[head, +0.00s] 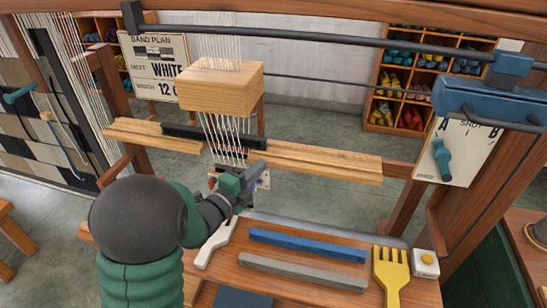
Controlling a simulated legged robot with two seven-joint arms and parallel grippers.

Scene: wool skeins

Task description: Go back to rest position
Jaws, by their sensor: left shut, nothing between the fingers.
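My left arm comes in from the lower left, with its dark round joint and green sleeve large in the view. My left gripper (257,171) is shut and empty. It is in front of the hanging white threads (222,135), just below the wooden beam (318,160). From this view I cannot tell whether it touches the threads. Part of the lower threads is hidden behind it. My right gripper is not in view.
A wooden block (220,88) sits around the threads. On the bench lie a blue bar (307,246), a grey bar (302,272), a yellow fork-like comb (391,275) and a white-handled tool (214,244). A blue lever (442,160) is on the right panel.

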